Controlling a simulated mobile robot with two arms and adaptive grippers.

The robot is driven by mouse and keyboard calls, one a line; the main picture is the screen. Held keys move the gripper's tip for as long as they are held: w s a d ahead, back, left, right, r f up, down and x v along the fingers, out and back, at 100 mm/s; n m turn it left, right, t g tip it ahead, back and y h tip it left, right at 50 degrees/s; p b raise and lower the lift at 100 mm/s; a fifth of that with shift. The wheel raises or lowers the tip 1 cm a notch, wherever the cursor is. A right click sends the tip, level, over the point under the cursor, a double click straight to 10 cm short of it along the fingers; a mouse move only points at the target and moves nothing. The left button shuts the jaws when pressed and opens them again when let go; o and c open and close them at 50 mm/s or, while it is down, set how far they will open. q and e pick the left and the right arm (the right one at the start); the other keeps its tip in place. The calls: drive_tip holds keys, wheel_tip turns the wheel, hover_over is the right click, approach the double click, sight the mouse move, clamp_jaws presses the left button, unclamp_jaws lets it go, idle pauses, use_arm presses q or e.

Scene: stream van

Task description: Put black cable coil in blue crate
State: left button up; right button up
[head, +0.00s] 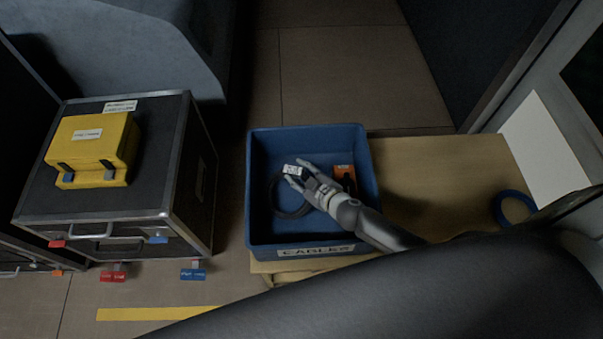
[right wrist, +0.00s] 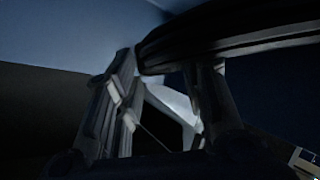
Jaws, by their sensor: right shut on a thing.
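The blue crate (head: 262,150), labelled CABLES, stands open on a wooden surface in the middle of the head view. My right gripper (head: 303,182) reaches into it from the right and is shut on the black cable coil (head: 271,196). The coil is inside the crate's outline, left of the gripper; whether it touches the crate floor is unclear. In the right wrist view the coil (right wrist: 240,34) crosses the top right as a thick dark band at the fingers (right wrist: 163,90). My left gripper is not in view.
An orange and black item (head: 344,174) lies in the crate's right side. A blue coil (head: 514,207) lies on the wooden surface (head: 440,180) at the right. A black case (head: 185,165) with a yellow box (head: 92,145) on top stands left of the crate.

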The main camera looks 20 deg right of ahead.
drive_tip(key=o, duration=1.3)
drive_tip(key=shift+s+f, duration=0.1)
drive_tip(key=shift+f, duration=0.05)
drive_tip(key=shift+r+p, duration=0.8)
drive_tip(key=v, duration=1.1)
drive_tip(key=shift+s+d+r, duration=0.15)
drive_tip(key=shift+s+r, duration=0.05)
drive_tip(key=shift+s, duration=0.15)
